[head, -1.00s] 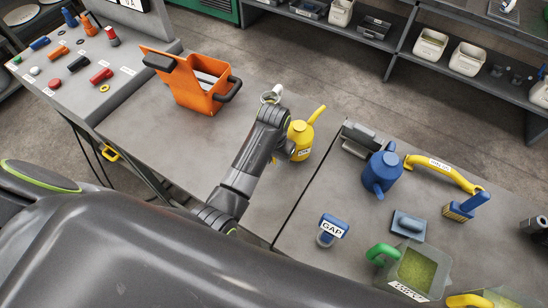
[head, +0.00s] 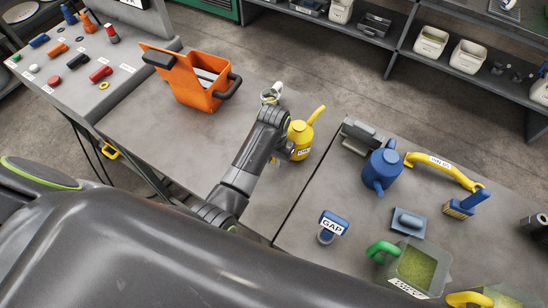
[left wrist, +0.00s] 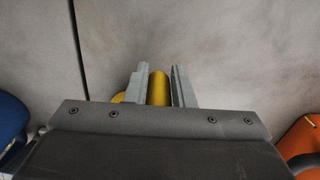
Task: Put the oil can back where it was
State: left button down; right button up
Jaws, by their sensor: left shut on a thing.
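The yellow oil can (head: 301,133), with a white label and a spout pointing up and right, is upright at the right side of the middle table. I cannot tell whether its base touches the tabletop. My left gripper (left wrist: 159,86) is shut on a yellow upright part of it, which shows between the two grey fingers in the left wrist view (left wrist: 159,89). In the head view my left arm hides the fingers and the can's left side. My right gripper is not in view.
An orange box (head: 195,88) with a raised lid stands to the left. A blue can (head: 381,170), a yellow handle (head: 443,171), a GAP-labelled tool (head: 333,225) and a pellet tub (head: 416,266) are on the right table. The middle table's front left is clear.

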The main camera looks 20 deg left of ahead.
pick_arm(q)
jog(key=shift+f, duration=0.1)
jog(key=shift+f, duration=0.5)
dwell(0.3)
jog(key=shift+f+p, duration=0.1)
jog(key=shift+p, duration=0.2)
